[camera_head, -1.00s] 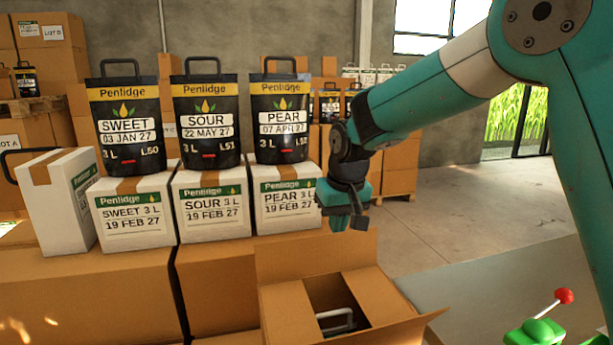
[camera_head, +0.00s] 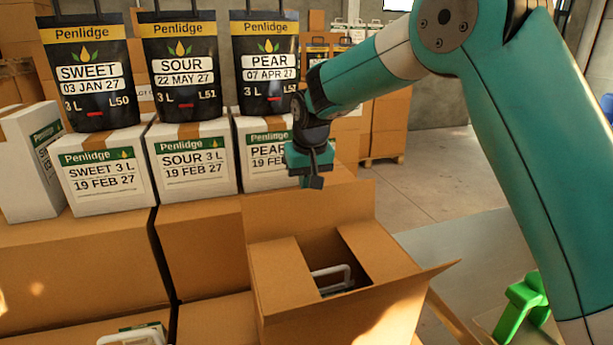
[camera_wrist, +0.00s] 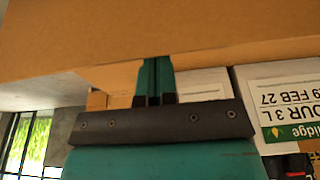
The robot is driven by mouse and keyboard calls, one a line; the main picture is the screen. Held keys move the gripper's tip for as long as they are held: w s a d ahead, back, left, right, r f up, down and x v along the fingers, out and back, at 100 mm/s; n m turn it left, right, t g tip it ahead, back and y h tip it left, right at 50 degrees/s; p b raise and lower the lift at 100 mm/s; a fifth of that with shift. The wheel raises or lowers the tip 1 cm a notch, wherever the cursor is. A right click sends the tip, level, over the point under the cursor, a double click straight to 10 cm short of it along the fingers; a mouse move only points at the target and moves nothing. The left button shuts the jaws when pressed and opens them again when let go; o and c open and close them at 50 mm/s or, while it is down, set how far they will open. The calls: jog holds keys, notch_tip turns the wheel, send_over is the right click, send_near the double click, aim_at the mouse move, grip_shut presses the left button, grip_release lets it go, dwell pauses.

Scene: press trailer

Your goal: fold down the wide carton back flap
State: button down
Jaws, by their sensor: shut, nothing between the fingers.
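The open carton (camera_head: 340,305) stands at the lower middle of the head view. Its wide back flap (camera_head: 285,215) stands up along the far side. The two side flaps, left (camera_head: 280,275) and right (camera_head: 378,250), lie folded inward, with a gap between them. The front flap (camera_head: 400,292) sticks outward toward me. A light handle (camera_head: 332,276) shows inside the gap. My gripper (camera_head: 316,182) is shut and empty, at the back flap's top edge. In the wrist view the shut fingers (camera_wrist: 154,75) point at brown cardboard (camera_wrist: 160,30); I cannot tell if they touch it.
White cartons (camera_head: 192,160) with black Penlidge pouches (camera_head: 182,70) on top stand behind and left of the carton, on large brown boxes (camera_head: 75,255). A green object (camera_head: 525,300) stands at the lower right. Open floor (camera_head: 440,170) lies behind, to the right.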

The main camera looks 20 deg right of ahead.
jog(key=shift+x, duration=0.8)
jog(key=shift+s, duration=0.25)
